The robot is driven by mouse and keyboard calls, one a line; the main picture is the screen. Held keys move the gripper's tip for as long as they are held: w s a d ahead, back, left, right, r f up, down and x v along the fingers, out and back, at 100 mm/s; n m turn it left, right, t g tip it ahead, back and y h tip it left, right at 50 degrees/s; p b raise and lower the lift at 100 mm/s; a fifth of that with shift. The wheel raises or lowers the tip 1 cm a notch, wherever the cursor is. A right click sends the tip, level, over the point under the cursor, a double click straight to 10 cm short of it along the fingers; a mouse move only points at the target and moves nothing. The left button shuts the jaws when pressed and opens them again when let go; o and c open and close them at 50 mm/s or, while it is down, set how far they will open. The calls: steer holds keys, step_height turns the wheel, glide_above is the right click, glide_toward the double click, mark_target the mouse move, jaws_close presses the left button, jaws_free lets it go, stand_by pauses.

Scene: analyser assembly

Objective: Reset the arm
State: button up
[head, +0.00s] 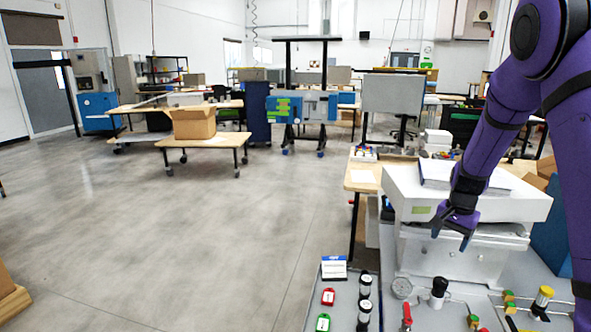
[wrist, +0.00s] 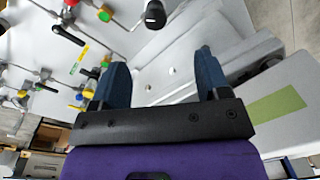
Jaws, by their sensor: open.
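My purple arm comes down from the upper right of the head view. My gripper (head: 454,228) is in front of the white analyser box (head: 480,204), over its front face. In the wrist view my gripper (wrist: 158,82) shows two dark blue fingers held apart, with nothing between them. Beyond the fingers lies a pale panel surface. I cannot tell from the head view whether the fingertips touch the box.
A panel at the lower right carries a gauge (head: 402,288), a black knob (head: 439,286), a red-handled valve (head: 407,312) and a yellow-capped fitting (head: 543,296). Red (head: 328,297) and green (head: 323,322) tags lie left. A cardboard box (head: 194,123) stands on a far table. Open floor lies left.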

steer(key=s+a+r+n+t, duration=0.1)
steer(key=s+a+r+n, duration=0.1)
steer(key=s+a+r, duration=0.5)
steer(key=s+a+r+n+t, duration=0.1)
steer(key=s+r+n, duration=0.35)
steer(key=r, duration=0.75)
steer(key=s+a+r+n+t, duration=0.1)
steer(key=s+a+r, duration=0.1)
steer(key=s, duration=0.8)
steer(key=s+a+r+n+t, duration=0.1)
steer(key=s+a+r+n, duration=0.1)
steer(key=s, duration=0.9)
steer(key=shift+s+a+r+t, duration=0.3)
steer(key=shift+a+r, duration=0.35)
steer(key=shift+r, duration=0.3)
steer(key=shift+n, duration=0.25)
